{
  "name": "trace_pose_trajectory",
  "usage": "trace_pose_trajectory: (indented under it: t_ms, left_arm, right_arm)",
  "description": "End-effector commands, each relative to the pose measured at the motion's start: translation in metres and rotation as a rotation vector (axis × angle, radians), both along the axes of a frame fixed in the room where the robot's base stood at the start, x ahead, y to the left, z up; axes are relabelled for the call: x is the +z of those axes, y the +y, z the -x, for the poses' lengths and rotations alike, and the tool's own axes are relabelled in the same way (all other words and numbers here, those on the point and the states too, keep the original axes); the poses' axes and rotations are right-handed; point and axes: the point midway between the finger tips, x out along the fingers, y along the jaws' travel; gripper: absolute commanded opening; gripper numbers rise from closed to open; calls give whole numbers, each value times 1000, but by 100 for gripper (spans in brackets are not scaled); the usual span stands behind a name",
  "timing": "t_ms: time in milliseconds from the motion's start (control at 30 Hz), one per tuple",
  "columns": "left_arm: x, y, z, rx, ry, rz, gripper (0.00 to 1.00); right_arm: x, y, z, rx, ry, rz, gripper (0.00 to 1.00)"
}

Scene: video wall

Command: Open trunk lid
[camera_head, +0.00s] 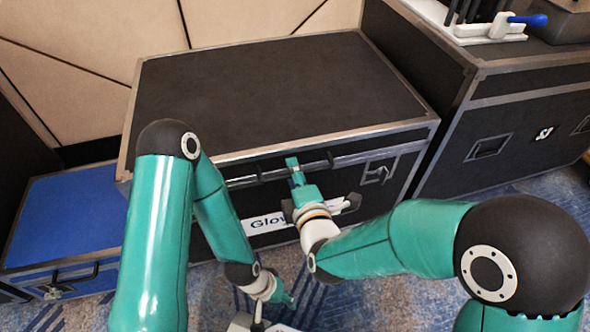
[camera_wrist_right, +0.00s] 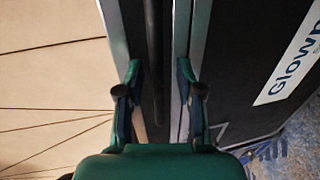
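The trunk is a black case with metal edges, and its black lid (camera_head: 270,85) lies flat and shut. A dark bar handle (camera_head: 318,164) runs along the lid's front edge; it also shows upright in the right wrist view (camera_wrist_right: 154,50). My right gripper (camera_head: 293,163) is at this bar. In the right wrist view its two fingers (camera_wrist_right: 160,80) are apart, one on each side of the bar, with gaps visible. My left gripper (camera_head: 285,298) hangs low in front of the trunk, empty; its fingers are too small to read.
A taller black case (camera_head: 520,125) stands close at the right, with a rack and a blue-handled tool (camera_head: 527,20) on top. A lower blue-topped case (camera_head: 68,220) stands at the left. A beige panelled wall (camera_head: 80,50) is behind the trunk.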

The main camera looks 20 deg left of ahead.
Motion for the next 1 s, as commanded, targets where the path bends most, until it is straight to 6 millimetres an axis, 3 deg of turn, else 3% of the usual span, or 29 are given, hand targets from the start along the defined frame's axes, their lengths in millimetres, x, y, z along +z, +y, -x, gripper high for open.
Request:
trace_pose_trajectory:
  t_ms: [167, 367, 400, 767, 1000]
  left_arm:
    - [0, 0, 0, 0, 0, 0, 40]
    - [0, 0, 0, 0, 0, 0, 40]
    - [0, 0, 0, 0, 0, 0, 40]
    - [0, 0, 0, 0, 0, 0, 40]
    - [14, 0, 0, 0, 0, 0, 40]
  right_arm:
    - [0, -5, -2, -11, 0, -1, 35]
    - [0, -7, -2, -15, 0, 0, 2]
    - [0, -7, -2, -15, 1, 1, 0]
    - [-1, -8, -2, -16, 4, 2, 0]
    - [11, -12, -4, -26, 14, 9, 0]
